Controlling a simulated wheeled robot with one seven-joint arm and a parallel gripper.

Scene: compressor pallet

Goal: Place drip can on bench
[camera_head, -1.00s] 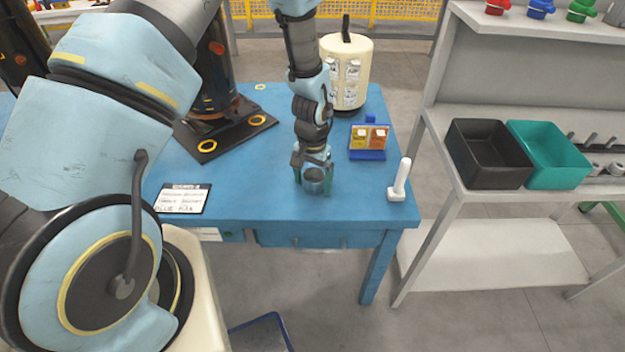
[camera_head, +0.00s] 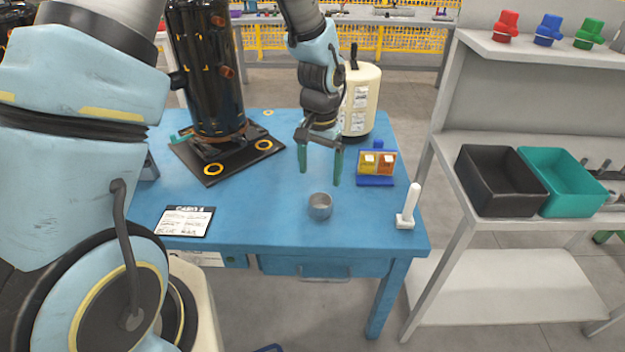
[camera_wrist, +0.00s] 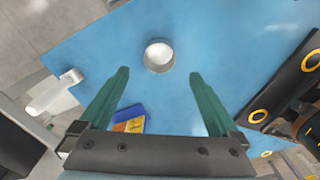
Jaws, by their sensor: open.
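The drip can (camera_head: 320,206) is a small open-topped grey metal cup. It stands upright on the blue bench (camera_head: 262,218) near its front edge. In the wrist view the can (camera_wrist: 159,56) lies beyond and between the fingertips, with bare bench around it. My gripper (camera_head: 320,184) is open and empty, its two green fingers above the bench, behind and above the can and apart from it. The fingers (camera_wrist: 157,74) are spread wide in the wrist view.
A white card (camera_head: 185,221) lies left of the can. A blue stand with yellow and orange tags (camera_head: 376,166) and a white upright peg (camera_head: 408,208) are to the right. A black compressor (camera_head: 208,75) and a cream canister (camera_head: 361,100) stand behind. Shelving with bins (camera_head: 498,182) is at right.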

